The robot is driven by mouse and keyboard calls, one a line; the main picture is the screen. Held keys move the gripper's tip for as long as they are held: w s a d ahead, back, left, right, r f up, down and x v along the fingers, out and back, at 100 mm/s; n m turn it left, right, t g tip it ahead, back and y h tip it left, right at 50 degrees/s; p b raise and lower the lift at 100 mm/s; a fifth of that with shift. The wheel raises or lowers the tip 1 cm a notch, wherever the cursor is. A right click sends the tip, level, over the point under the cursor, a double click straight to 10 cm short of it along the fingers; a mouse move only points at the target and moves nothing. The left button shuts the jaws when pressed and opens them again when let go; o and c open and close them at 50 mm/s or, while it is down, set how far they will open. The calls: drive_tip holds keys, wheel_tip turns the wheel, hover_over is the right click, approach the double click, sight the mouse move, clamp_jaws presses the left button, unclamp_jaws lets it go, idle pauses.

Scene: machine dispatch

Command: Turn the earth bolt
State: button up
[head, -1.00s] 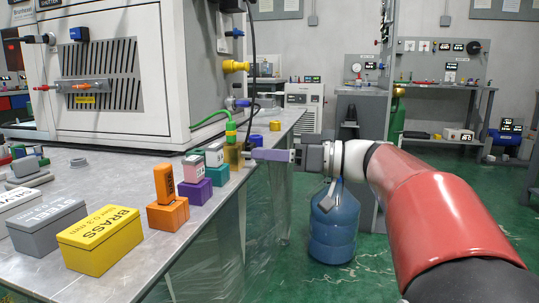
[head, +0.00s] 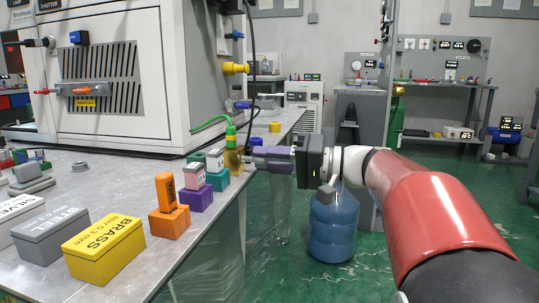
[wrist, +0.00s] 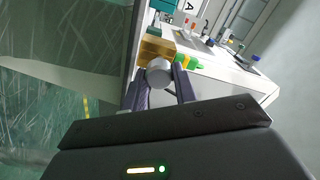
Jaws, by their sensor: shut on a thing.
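The earth bolt shows in the wrist view as a round grey head (wrist: 158,72) between my gripper's two fingers (wrist: 160,84). It sits at a brass-coloured block (wrist: 157,47), which also shows in the head view (head: 232,160) at the bench's right edge. My gripper (head: 251,158) reaches the block from the right, with its purple-grey fingers shut on the bolt. The fingers cover most of the bolt in the head view. A green cable (head: 212,122) with a green and yellow plug (head: 231,132) comes down onto the block.
Teal (head: 217,179), purple (head: 197,198) and orange (head: 169,221) blocks line the bench edge near the brass block. A yellow brass box (head: 104,249) stands nearer. A black cable (head: 251,80) hangs close to my gripper. A blue water bottle (head: 333,226) stands below my arm.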

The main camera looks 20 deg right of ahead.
drive_tip(key=m+p, duration=1.3)
drive_tip(key=m, duration=0.4)
drive_tip(key=shift+p, duration=0.35)
drive_tip(key=m, duration=0.1)
drive_tip(key=m+p, duration=0.1)
drive_tip(key=m, duration=0.2)
drive_tip(key=shift+s+f, duration=0.1)
drive_tip(key=shift+f, duration=0.15)
drive_tip(key=m, duration=0.3)
drive_tip(key=shift+m, duration=0.4)
drive_tip(key=m, duration=0.4)
drive_tip(key=shift+s+a, duration=0.1)
drive_tip(key=shift+m, duration=2.1)
drive_tip(key=o, duration=1)
